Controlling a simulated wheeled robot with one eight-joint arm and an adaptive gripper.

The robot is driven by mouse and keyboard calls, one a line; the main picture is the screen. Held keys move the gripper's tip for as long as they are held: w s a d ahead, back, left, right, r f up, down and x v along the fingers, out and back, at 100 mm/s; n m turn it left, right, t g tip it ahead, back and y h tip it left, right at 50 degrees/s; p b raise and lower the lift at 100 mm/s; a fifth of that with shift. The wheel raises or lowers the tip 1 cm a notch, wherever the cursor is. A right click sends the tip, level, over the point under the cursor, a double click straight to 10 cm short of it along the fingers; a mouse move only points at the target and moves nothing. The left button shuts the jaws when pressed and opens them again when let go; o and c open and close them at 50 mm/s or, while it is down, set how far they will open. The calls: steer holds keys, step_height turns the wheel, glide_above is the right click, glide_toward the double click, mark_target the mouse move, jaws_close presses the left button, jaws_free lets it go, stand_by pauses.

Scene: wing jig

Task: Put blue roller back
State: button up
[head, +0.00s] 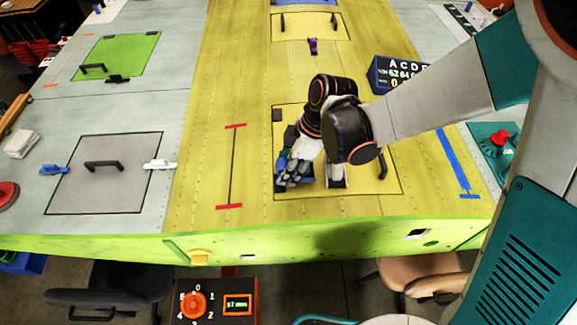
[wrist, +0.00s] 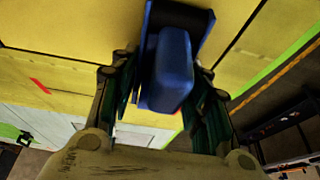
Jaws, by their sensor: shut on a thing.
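My gripper (head: 290,172) is low over the yellow wing panel, right of the black line with red ends. In the wrist view my gripper (wrist: 168,72) has its two fingers on either side of a blue block-shaped thing (wrist: 174,68), which I take to be the blue roller, and is shut on it. A darker blue piece (wrist: 199,17) lies behind it against the yellow surface. In the head view a dark blue holder (head: 306,183) shows under and beside my fingers. Whether the roller touches this holder I cannot tell, as my fingers cover much of it.
A pale block (head: 336,180) stands just right of my gripper. A black handle (head: 383,166) is on the same panel. A dark blue display box (head: 391,76) stands behind my arm. A teal box with a red button (head: 500,140) is at the right. The yellow surface left of my gripper is clear.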

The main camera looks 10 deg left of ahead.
steer(key=o, duration=1.1)
steer(key=shift+f, duration=0.1)
steer(key=shift+r+p, duration=0.5)
steer(key=shift+p, duration=0.05)
steer(key=p+v, duration=0.7)
steer(key=v, duration=0.5)
